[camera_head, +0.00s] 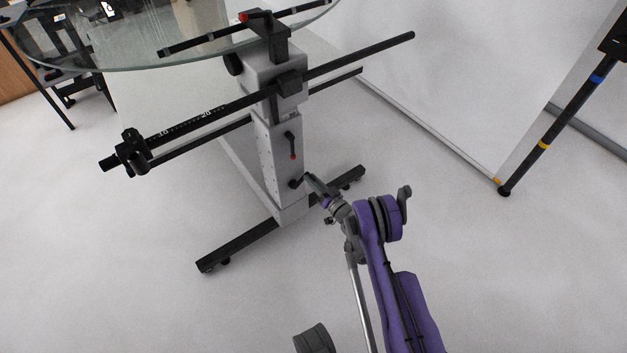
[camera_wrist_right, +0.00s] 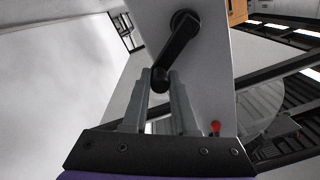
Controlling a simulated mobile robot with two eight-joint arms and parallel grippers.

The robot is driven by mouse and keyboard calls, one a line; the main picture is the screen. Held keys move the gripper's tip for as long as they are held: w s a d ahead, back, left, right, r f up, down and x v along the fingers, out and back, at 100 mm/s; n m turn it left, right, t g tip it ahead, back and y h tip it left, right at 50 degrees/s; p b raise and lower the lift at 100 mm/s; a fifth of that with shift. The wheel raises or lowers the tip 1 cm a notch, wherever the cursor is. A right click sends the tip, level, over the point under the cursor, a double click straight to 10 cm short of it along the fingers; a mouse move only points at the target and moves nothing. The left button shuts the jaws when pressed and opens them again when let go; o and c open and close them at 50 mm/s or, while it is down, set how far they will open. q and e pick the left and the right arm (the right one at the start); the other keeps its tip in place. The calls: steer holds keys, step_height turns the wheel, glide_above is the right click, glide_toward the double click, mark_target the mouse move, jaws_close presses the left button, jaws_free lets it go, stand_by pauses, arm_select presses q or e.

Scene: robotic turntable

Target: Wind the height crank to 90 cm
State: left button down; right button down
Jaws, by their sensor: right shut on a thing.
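The height crank (camera_head: 296,183) is a small black crank low on the side of the grey column (camera_head: 277,165). In the right wrist view the crank (camera_wrist_right: 178,45) is a black arm slanting down from a round hub to a knob-like handle (camera_wrist_right: 160,80). My right gripper (camera_head: 309,179) reaches the crank from the right. In the wrist view its two grey fingers (camera_wrist_right: 160,92) are shut on the crank handle, one on each side. My left gripper is not in view. I cannot read a height scale on the column.
A glass turntable top (camera_head: 200,45) is above, with a marked black rail (camera_head: 200,122) across the column. Black feet (camera_head: 237,245) spread on the floor. A striped pole (camera_head: 545,143) stands right.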

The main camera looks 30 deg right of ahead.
steer(key=shift+d+f+m+h+b, duration=0.1)
steer(key=shift+d+f+m+b, duration=0.1)
steer(key=shift+f+m, duration=0.75)
steer(key=shift+d+f+m+h+b, duration=0.1)
steer(key=shift+d+f+m, duration=0.2)
steer(key=shift+m, duration=1.2)
steer(key=shift+d+f+m+h+b, duration=0.15)
steer(key=shift+f+m, duration=0.5)
steer(key=shift+m, duration=0.6)
steer(key=shift+f, duration=0.1)
steer(key=c, duration=0.7)
jaws_free()
steer(key=shift+s, duration=0.1)
